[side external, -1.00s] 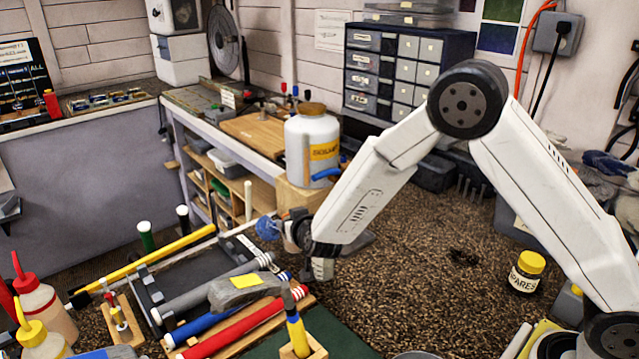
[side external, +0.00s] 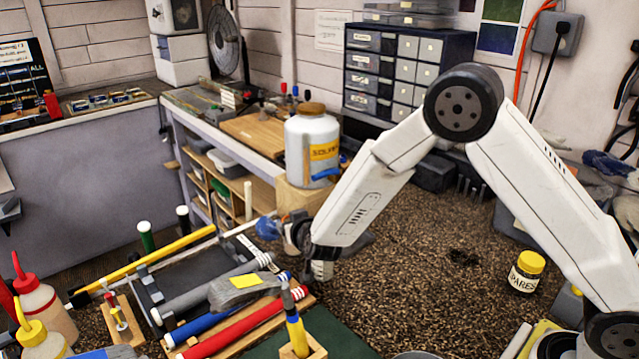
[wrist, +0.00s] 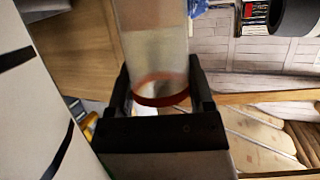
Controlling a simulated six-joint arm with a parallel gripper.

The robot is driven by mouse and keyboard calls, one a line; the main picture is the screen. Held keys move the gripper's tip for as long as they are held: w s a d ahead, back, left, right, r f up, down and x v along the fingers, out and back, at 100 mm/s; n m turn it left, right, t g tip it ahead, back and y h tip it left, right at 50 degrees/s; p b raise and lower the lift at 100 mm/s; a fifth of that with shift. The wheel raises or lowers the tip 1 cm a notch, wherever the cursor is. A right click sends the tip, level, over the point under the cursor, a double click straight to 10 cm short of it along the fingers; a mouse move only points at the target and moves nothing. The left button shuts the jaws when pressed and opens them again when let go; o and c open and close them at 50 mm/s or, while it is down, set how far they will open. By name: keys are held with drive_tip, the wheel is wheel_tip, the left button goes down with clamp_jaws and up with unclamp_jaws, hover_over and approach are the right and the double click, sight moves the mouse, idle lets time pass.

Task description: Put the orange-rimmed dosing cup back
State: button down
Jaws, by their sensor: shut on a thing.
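The dosing cup (wrist: 155,50) is a clear cup with an orange rim. In the wrist view it sits between the two fingers of my gripper (wrist: 160,88), which is shut on it near the rim. A white solvent jug (side external: 312,138) with a brown top and yellow label stands on a wooden block behind my gripper.
Squeeze bottles (side external: 42,300) stand at the front left. A yellow-lidded spares jar (side external: 526,271) is at the right. The speckled bench top (side external: 430,240) is clear in the middle.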

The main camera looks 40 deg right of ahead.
drive_tip(key=shift+s+d+f, duration=0.1)
drive_tip(key=shift+s+f, duration=0.1)
drive_tip(key=shift+f, duration=0.45)
idle(0.5)
unclamp_jaws()
drive_tip(key=shift+s+a+r, duration=0.15)
drive_tip(key=shift+s+a, duration=0.25)
drive_tip(key=shift+s, duration=0.25)
drive_tip(key=r+v, duration=0.1)
drive_tip(key=v, duration=0.5)
drive_tip(key=shift+r, duration=0.45)
drive_tip(key=shift+s+d, duration=0.1)
